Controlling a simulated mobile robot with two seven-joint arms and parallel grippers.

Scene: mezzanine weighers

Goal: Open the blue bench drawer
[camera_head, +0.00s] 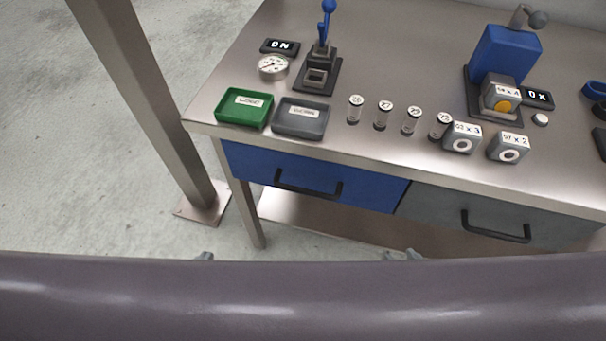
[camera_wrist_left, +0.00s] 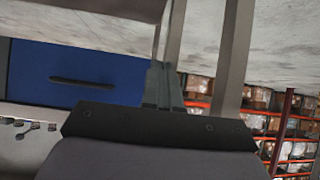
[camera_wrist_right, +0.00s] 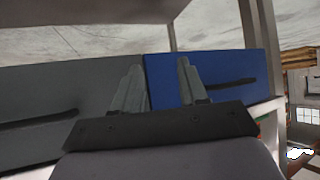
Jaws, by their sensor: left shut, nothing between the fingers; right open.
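The blue bench drawer (camera_head: 318,178) is under the left part of the steel bench, its front flush with the grey drawer beside it. Its black bar handle (camera_head: 307,188) runs across the front. The drawer also shows in the left wrist view (camera_wrist_left: 60,72) and right wrist view (camera_wrist_right: 218,75). My left gripper (camera_wrist_left: 167,68) is shut and empty, to one side of the handle and apart from it; only its tip (camera_head: 205,256) shows in the head view. My right gripper (camera_wrist_right: 160,75) is open and empty, facing the drawer fronts; its tips show low in the head view (camera_head: 402,255).
The grey drawer (camera_head: 455,213) with a black handle (camera_head: 495,228) is to the right. On the bench top (camera_head: 400,80) are a green tray (camera_head: 243,122), a grey tray (camera_head: 300,130), several vials and a blue press (camera_head: 505,52). A steel post (camera_head: 145,95) stands left.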

